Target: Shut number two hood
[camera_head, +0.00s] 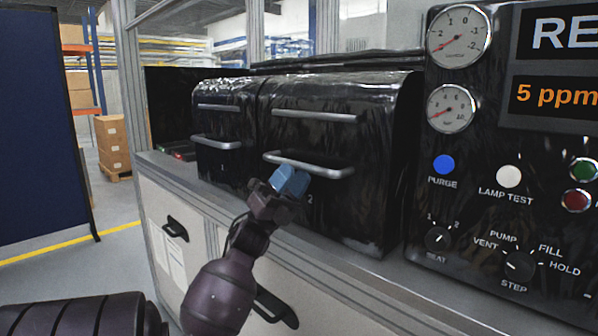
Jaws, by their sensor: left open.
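The number two hood (335,135) is a glossy black housing with a rounded top, standing on the grey bench. It has an upper bar and a lower silver handle (330,172), and a "2" on its lower front. Its front panel appears lowered, but its bottom edge is partly hidden by my gripper. I cannot tell whether the fingertips touch the handle. My right gripper is out of view.
The number one hood (226,125), with similar handles, stands close on the left. A black control panel (480,200) with gauges, buttons and knobs is on the right. Below the bench edge are cabinet fronts with black handles (175,229). A dark blue partition (40,130) stands at far left.

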